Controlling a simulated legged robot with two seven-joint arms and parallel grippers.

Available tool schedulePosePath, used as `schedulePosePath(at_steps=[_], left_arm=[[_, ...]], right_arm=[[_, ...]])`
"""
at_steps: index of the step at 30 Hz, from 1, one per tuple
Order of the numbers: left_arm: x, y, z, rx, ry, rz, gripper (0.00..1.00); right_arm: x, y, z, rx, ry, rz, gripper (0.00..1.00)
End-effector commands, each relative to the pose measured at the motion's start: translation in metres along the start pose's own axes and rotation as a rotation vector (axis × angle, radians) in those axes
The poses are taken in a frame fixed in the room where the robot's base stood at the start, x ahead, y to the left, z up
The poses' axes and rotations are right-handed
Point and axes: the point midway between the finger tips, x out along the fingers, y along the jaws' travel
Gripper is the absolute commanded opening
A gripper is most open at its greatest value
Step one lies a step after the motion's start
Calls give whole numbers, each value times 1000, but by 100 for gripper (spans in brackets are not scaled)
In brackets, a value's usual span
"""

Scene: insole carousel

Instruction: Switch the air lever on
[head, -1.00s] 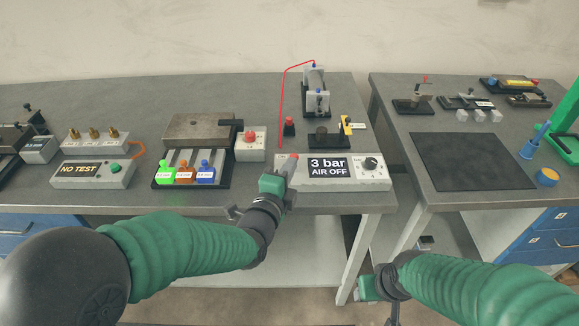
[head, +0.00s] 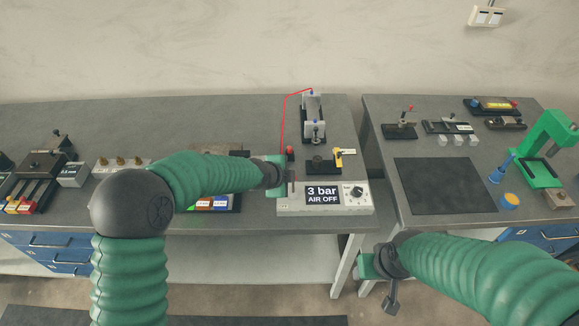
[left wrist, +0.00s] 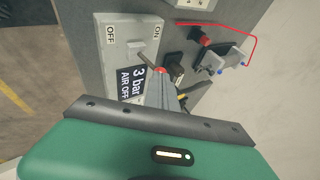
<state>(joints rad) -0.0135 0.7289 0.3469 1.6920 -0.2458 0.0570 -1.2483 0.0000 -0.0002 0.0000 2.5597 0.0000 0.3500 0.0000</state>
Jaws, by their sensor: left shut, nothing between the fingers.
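The grey air box (head: 335,209) stands at the front edge of the left bench; its display (head: 322,195) reads "3 bar AIR OFF". In the left wrist view the box (left wrist: 118,20) carries "OFF" and "ON" labels, and the red-tipped air lever (left wrist: 160,70) shows close to my fingertips. I cannot tell whether they touch it. My left gripper (head: 287,186) is shut and empty at the left end of the box, hiding most of the lever in the head view; its fingers show in the left wrist view (left wrist: 162,84). My right gripper (head: 364,265) hangs low before the gap between benches; its fingers are unclear.
A round knob (head: 355,192) sits on the right of the box. Behind it stand a red button (head: 290,153), a clamp fixture (head: 313,120) with a red hose and a yellow-handled part (head: 338,157). A dark mat (head: 445,186) lies on the right bench.

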Motion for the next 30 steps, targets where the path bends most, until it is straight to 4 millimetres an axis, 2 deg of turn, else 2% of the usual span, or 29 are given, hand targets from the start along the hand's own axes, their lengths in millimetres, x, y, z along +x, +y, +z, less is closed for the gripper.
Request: schedulePosePath(at_steps=[1, 2, 6, 13, 24, 30], left_arm=[[-6, -11, 1, -38, 0, 73, 0], [-4, -12, 1, -54, 1, 120, 0], [4, -11, 1, -40, 1, 116, 0], [8, -8, 2, -36, 1, 111, 0], [-4, -19, -2, -36, 0, 111, 0], [-4, -19, -2, -36, 0, 111, 0]], right_arm=[[-22, 0, -5, 0, 0, 0, 52], [-27, 0, -6, 0, 0, 0, 52], [-38, 0, -9, 0, -1, 0, 52], [-33, 0, -7, 0, -1, 0, 52], [-45, 0, -10, 0, -1, 0, 52], [-44, 0, -10, 0, 0, 0, 52]])
